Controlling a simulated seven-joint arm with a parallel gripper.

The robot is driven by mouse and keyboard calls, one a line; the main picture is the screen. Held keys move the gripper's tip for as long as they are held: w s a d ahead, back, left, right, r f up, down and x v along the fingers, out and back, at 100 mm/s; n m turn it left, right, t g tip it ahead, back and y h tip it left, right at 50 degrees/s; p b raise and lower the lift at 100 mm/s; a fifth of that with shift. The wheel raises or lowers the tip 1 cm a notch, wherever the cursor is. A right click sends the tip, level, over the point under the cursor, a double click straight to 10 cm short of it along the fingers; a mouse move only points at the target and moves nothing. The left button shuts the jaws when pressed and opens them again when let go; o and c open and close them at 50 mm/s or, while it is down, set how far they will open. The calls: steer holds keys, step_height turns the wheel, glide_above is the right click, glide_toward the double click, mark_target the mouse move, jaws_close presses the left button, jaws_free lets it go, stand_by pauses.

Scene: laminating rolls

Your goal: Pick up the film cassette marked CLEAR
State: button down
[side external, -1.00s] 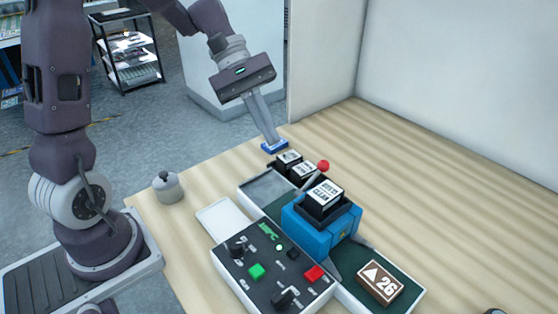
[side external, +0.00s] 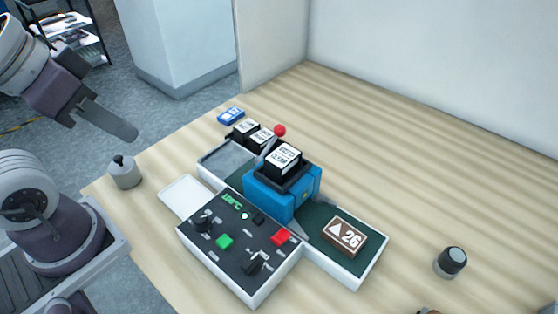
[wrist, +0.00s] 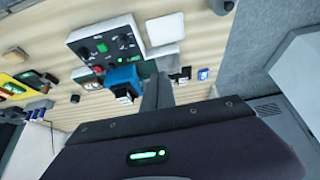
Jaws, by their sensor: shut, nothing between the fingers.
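A black film cassette with a white label (side external: 284,158) sits on top of the blue laminating unit (side external: 268,196). Two more black cassettes with white labels, the left one (side external: 246,129) and the right one (side external: 263,139), stand side by side behind the unit. The label words are too small to read surely, so I cannot tell which is marked CLEAR. My gripper (side external: 130,132) is at the upper left, off the table's left edge, shut and empty, apart from all cassettes. In the wrist view the fingers (wrist: 157,90) point toward the machine, with the unit's cassette (wrist: 124,98) left of them.
A lidded grey pot (side external: 125,172) stands left. The back right table is clear.

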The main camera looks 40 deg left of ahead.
mark_target(282, 155)
stand_by(0.4)
steer(key=shift+c, duration=2.4)
jaws_free()
steer(key=w+a+r+m+t+y, duration=0.1)
steer(key=w+a+r+t+y, duration=0.25)
steer(key=w, duration=0.85)
steer(key=w+d+r+m+t+h, duration=0.1)
steer(key=w+r+m+t+h, duration=0.2)
steer(key=w, duration=0.5)
steer(key=w+d+r+m+t+h, duration=0.1)
steer(key=w+d+m+h, duration=0.2)
steer(key=w, duration=0.5)
steer(key=w+d+f+m+g+h, duration=0.1)
steer(key=d+f+m+g+h, duration=0.1)
steer(key=d+f+m+h, duration=0.25)
steer(key=s+d+f+m+g+h, duration=0.1)
steer(key=s+d+f+m+g, duration=0.1)
steer(key=s+d+f+g, duration=0.1)
steer(key=s+d+f+m+g+h, duration=0.2)
steer(key=s+d+f+g, duration=0.1)
steer(key=f, duration=0.3)
steer(key=s+d+f+m+g+h, duration=0.2)
steer(key=s+d+f+g, duration=0.1)
steer(key=s+f+g, duration=0.1)
steer(key=shift+s+d+f+m+g, duration=0.15)
steer(key=shift+s+d+m+g, duration=0.15)
steer(key=shift+g, duration=0.25)
